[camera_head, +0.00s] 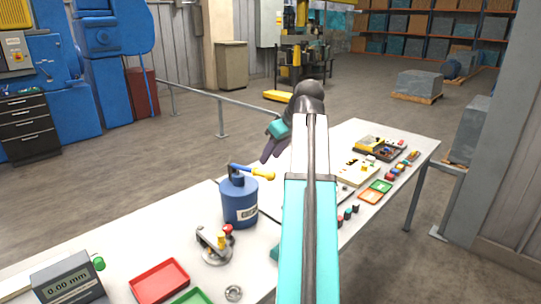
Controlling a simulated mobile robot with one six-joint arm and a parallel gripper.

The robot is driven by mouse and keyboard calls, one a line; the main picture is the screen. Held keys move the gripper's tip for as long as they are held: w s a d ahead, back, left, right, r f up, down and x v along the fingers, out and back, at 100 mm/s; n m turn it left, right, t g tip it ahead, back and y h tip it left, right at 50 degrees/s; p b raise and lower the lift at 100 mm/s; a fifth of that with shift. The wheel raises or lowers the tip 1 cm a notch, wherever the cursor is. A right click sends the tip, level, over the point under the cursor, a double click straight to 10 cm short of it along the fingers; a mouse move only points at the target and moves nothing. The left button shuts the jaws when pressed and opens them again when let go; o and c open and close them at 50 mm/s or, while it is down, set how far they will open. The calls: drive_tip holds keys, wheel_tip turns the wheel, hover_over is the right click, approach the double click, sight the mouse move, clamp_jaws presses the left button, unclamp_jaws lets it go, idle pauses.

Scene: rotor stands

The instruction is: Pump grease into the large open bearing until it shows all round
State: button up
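A blue can (240,204) with a white label stands upright on the long white table; a lever with a yellow grip (263,173) sits across its top, and it looks like the grease pump. A small metal ring (233,293) lies at the table's front edge and looks like a bearing; I cannot tell whether it is the large open one or whether it holds grease. My gripper (268,156) hangs above the table, beyond and right of the can, apart from it. Its fingers are dark and small, so their opening is unclear. My arm hides the table's middle.
A metal fixture (214,249) with a red knob stands before the can. A red tray (159,281), a green tray (192,297) and a gauge reading 0.00 mm (68,280) are at front left. Small parts and trays (376,190) crowd the right.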

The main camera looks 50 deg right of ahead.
sight(261, 172)
drive_tip(key=b+x, duration=0.3)
drive_tip(key=x, duration=0.2)
drive_tip(key=shift+w+f, duration=0.1)
drive_tip(key=shift+f, duration=0.25)
drive_tip(key=shift+b+x, duration=0.85)
drive_tip(key=shift+x, duration=1.5)
drive_tip(key=shift+d, duration=0.1)
drive_tip(key=shift+c, duration=0.3)
drive_tip(key=c, duration=0.8)
drive_tip(key=shift+o, duration=0.2)
